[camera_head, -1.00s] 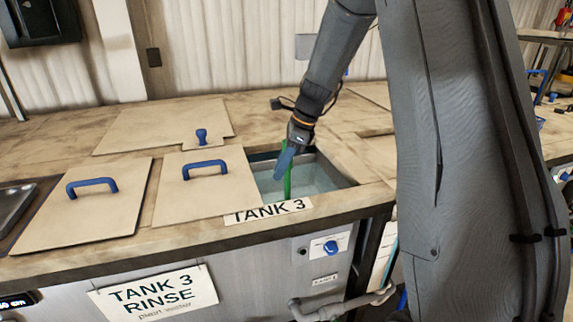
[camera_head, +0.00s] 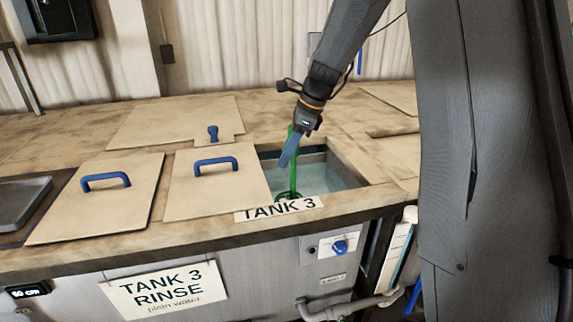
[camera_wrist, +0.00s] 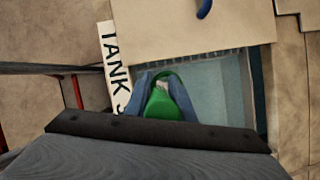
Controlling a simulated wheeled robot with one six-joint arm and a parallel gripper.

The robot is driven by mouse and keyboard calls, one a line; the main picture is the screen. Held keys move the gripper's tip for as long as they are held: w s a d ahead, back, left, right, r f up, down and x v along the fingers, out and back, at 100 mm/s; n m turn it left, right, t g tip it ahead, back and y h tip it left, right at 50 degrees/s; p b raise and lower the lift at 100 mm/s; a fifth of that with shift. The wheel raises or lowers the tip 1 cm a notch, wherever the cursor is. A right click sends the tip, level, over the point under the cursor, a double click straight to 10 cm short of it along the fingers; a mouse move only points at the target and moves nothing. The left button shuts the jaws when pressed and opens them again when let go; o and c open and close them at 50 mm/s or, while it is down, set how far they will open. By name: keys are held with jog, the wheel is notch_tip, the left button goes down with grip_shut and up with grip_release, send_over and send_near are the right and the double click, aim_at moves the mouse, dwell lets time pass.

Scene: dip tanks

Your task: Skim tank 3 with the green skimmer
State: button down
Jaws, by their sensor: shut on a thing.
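Tank 3 (camera_head: 345,178) is an open rectangular well of pale blue water in the bench top, behind the "TANK 3" label (camera_head: 279,208). My gripper (camera_head: 287,160) is over the tank, shut on the green skimmer (camera_head: 293,180). The skimmer hangs upright, with its green head low in the tank near the front left corner. Whether the head touches the water I cannot tell.
A lid with a blue handle (camera_head: 216,164) lies at the tank's left edge, and another lid (camera_head: 105,180) lies farther left. A flat cover with a blue knob (camera_head: 213,133) lies behind. A "TANK 3 RINSE" sign (camera_head: 161,290) hangs on the bench front.

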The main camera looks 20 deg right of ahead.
notch_tip(320, 180, up, 11)
jog(key=shift+f, duration=0.2)
dwell(0.3)
dwell(0.4)
